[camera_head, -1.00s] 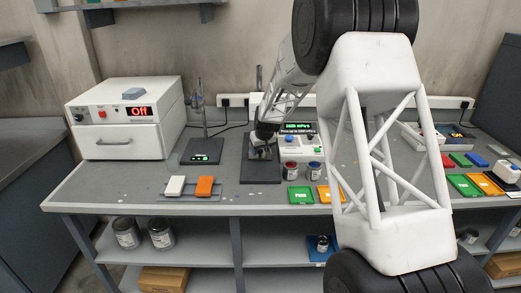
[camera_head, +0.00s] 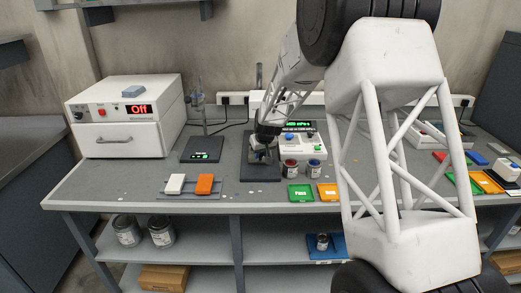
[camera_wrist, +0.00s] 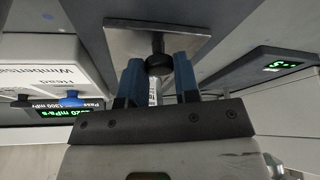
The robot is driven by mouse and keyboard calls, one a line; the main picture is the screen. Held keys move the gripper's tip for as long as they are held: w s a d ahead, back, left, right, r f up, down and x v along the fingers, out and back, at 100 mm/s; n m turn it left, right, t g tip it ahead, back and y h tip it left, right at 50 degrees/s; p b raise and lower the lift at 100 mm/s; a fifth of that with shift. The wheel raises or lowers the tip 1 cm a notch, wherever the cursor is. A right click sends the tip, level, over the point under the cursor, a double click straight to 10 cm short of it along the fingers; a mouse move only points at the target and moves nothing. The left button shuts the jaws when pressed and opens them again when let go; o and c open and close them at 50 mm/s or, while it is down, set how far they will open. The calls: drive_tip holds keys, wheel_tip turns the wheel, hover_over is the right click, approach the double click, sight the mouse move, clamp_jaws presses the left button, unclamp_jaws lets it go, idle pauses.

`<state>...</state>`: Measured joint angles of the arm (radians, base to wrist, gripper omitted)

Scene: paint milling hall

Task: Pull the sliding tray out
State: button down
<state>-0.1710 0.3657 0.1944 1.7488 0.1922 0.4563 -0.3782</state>
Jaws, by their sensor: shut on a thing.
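A square metal plate (camera_wrist: 120,38) with a black knob (camera_wrist: 158,62) shows in the wrist view. It appears to be the sliding tray, but I cannot be sure. My gripper (camera_wrist: 160,72) has its blue fingers on either side of the knob and is shut on it. In the head view my gripper (camera_head: 263,148) is low over a dark base (camera_head: 261,173) in front of the white instrument with a green readout (camera_head: 318,145). The arm and gripper hide most of the tray there.
Two paint cans (camera_head: 290,169) and a green "Pass" tray (camera_head: 301,193) stand to the right of the base. A small stand (camera_head: 201,156) and a white box reading "Off" (camera_head: 125,140) are to the left. White and orange blocks (camera_head: 204,184) lie near the front edge.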

drive_tip(key=shift+s, duration=5.15)
drive_tip(key=c, duration=0.9)
unclamp_jaws()
drive_tip(key=shift+o, duration=0.2)
drive_tip(key=shift+r, duration=0.1)
drive_tip(key=v, duration=0.7)
drive_tip(key=shift+s+r, duration=0.2)
drive_tip(key=shift+r, duration=0.1)
